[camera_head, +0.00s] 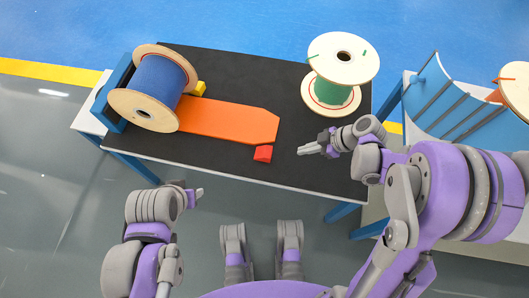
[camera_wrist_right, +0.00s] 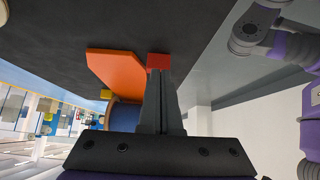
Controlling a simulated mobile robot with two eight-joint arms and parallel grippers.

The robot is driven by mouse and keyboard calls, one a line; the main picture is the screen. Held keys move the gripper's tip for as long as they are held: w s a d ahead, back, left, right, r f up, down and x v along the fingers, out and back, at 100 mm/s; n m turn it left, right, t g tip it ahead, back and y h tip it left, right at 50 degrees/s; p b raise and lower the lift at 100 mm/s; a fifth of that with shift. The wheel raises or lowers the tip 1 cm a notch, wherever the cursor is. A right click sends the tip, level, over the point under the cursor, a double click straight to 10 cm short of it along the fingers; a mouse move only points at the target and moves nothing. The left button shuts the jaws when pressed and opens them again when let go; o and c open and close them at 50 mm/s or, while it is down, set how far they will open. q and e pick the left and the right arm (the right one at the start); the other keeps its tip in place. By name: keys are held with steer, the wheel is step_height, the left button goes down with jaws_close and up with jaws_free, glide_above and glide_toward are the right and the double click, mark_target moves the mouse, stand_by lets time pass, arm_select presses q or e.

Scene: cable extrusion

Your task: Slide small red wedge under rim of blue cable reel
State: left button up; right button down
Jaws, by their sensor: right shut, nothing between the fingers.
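The blue cable reel (camera_head: 160,84), with pale wooden flanges, lies on its side at the left of the black table. The small red wedge (camera_head: 263,153) lies near the table's front edge, beside the orange ramp's near right corner. It also shows in the right wrist view (camera_wrist_right: 158,61), straight beyond my fingertips. My right gripper (camera_head: 301,150) is shut and empty, to the right of the wedge in the head view, with a gap between them. My left gripper (camera_head: 200,192) is in front of the table, away from everything; its finger gap is not clear.
An orange ramp (camera_head: 225,120) runs from the blue reel toward the middle. A yellow wedge (camera_head: 199,88) sits by the reel's right side. A green reel (camera_head: 332,92) stands at the back right. A blue rack (camera_head: 450,105) is on the right. The black table (camera_head: 240,70) is clear behind the ramp.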

steer(key=b+x, duration=0.5)
steer(key=x, duration=0.5)
steer(key=shift+b, duration=0.35)
steer(key=shift+a, duration=0.1)
steer(key=shift+w+a, duration=0.55)
steer(key=shift+a, duration=1.35)
steer(key=shift+w+a, duration=0.6)
steer(key=shift+a, duration=1.3)
steer(key=shift+w+a, duration=0.55)
steer(key=shift+a, duration=1.35)
steer(key=shift+a, duration=0.1)
steer(key=shift+w+a, duration=0.55)
steer(key=shift+a, duration=1.35)
steer(key=shift+w+a, duration=0.55)
steer(key=shift+a, duration=1.3)
steer(key=shift+w+a, duration=0.55)
steer(key=shift+a, duration=1.35)
steer(key=shift+a, duration=0.1)
